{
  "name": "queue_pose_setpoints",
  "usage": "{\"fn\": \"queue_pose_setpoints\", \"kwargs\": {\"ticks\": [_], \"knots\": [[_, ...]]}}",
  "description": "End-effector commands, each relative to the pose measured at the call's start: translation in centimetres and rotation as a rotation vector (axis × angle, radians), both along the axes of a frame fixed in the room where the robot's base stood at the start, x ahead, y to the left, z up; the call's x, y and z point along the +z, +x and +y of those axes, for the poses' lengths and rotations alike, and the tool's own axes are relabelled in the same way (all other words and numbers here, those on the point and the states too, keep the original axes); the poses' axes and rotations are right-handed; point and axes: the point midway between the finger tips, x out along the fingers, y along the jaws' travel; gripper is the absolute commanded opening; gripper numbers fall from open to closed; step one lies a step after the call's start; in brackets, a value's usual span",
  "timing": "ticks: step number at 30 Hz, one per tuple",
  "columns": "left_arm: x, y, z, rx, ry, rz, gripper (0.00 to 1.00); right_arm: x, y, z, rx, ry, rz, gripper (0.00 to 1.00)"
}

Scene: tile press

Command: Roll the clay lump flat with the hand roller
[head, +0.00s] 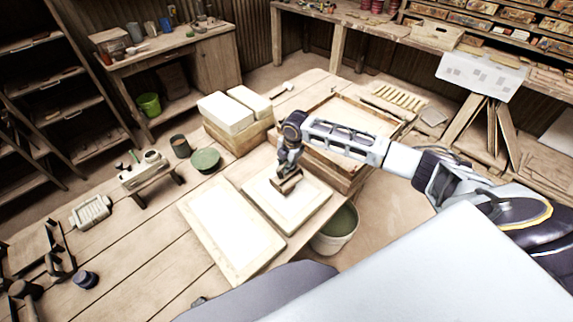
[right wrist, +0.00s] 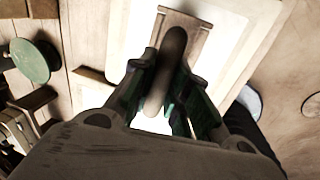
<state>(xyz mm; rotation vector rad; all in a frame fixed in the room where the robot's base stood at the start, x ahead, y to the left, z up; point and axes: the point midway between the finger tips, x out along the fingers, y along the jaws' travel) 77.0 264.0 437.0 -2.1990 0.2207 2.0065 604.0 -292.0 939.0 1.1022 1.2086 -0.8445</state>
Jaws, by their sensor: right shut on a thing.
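My right gripper (head: 286,180) is over a square board with a bright white top (head: 268,206). It is shut on the dark, rounded handle (right wrist: 168,72) of a wooden tool, whose brown block (head: 284,188) is at the board's top. The tool's flat wooden end (right wrist: 186,28) shows in the right wrist view. I cannot tell whether this tool is the hand roller, or whether it touches the board. No separate clay lump can be made out; the white surface is overexposed. My left gripper is not in view.
A larger white-topped board (head: 243,273) lies to the left. Pale blocks (head: 225,112) and a wooden tray (head: 350,107) stand behind. A green disc (head: 205,160), a small stand with a pale tool (head: 143,170) and a ridged block (head: 90,211) are left. A bucket (head: 335,230) is right.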

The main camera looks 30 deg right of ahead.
Motion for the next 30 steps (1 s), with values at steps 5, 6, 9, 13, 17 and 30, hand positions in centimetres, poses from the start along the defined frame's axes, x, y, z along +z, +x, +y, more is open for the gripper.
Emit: {"fn": "queue_pose_setpoints", "kwargs": {"ticks": [5, 6, 9, 13, 17, 30], "knots": [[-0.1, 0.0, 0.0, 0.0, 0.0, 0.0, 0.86, -0.2, 0.1, 0.0, 0.0, 0.001, -0.002, 0.0], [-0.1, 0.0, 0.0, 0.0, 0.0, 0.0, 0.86, -0.3, 0.1, 0.0, 0.0, 0.001, -0.002, 0.0], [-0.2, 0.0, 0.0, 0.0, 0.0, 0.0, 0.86, -0.5, 0.1, 0.0, 0.0, 0.001, -0.002, 0.0], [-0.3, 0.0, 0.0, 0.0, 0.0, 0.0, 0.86, -0.7, 0.1, 0.0, 0.0, 0.001, -0.002, 0.0], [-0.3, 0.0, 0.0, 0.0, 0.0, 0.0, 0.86, -0.9, 0.1, 0.0, 0.0, 0.001, -0.002, 0.0], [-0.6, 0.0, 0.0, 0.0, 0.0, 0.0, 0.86, -1.7, 0.1, 0.0, 0.0, 0.001, -0.001, 0.0]]}}
